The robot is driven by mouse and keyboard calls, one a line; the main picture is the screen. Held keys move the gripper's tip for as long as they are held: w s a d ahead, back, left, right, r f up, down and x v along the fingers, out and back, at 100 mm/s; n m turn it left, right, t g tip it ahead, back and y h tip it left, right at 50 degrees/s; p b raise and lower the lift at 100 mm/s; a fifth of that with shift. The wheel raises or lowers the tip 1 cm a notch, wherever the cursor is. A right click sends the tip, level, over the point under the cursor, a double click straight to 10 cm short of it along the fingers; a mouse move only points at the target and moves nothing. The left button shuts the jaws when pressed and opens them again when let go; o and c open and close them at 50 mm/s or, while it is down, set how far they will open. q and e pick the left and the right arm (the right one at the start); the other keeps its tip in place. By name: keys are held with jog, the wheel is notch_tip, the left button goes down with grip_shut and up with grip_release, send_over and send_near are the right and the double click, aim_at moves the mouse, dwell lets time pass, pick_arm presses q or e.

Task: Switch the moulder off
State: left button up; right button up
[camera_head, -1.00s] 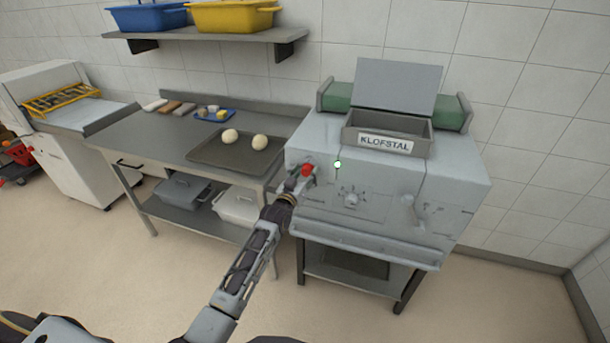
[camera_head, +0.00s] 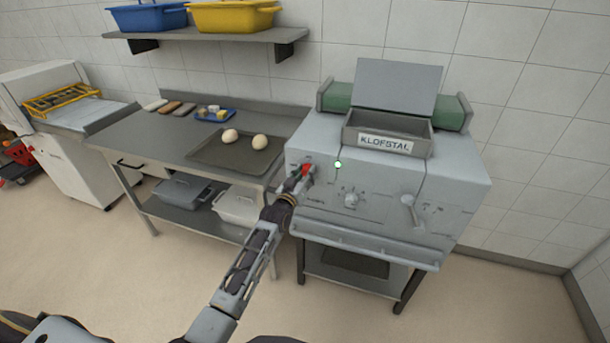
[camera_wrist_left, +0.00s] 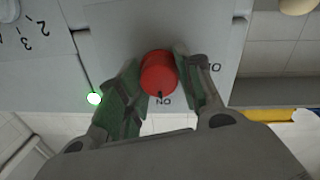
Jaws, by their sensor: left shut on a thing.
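The moulder (camera_head: 380,190) is the grey machine labelled KLOFSTAL on the right in the head view. Its red knob (camera_wrist_left: 158,72) sits on the left of the front panel and also shows in the head view (camera_head: 307,168). In the left wrist view a dark mark on the knob's edge faces the ON lettering, which appears upside down. My left gripper (camera_wrist_left: 160,82) is shut on the red knob, one finger on each side. A small pale green lamp (camera_head: 337,164) is lit to the right of the knob. My right gripper is not in view.
A grey dial (camera_head: 351,200) and a lever (camera_head: 410,208) are on the same panel. A steel table (camera_head: 165,140) stands left of the moulder, with a dark tray (camera_head: 212,153) holding two dough balls. A shelf (camera_head: 215,39) with blue and yellow bins hangs above.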

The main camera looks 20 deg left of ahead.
pick_arm(q)
jog(key=n, duration=0.4)
jog(key=shift+p, duration=0.35)
jog(key=n, duration=0.5)
jog(key=shift+t, duration=0.3)
jog(key=n, duration=0.4)
jog(key=shift+n+y, duration=0.4)
jog(key=n, duration=0.4)
jog(key=shift+d+b, duration=0.1)
jog(key=shift+b, duration=0.2)
jog(key=shift+n, duration=0.3)
jog(key=o, duration=1)
jog(key=shift+o, duration=0.2)
jog(key=shift+s, duration=0.15)
jog(key=s+f, duration=0.1)
jog(key=s, duration=1)
jog(key=shift+s+a, duration=0.2)
jog(key=shift+s, duration=0.15)
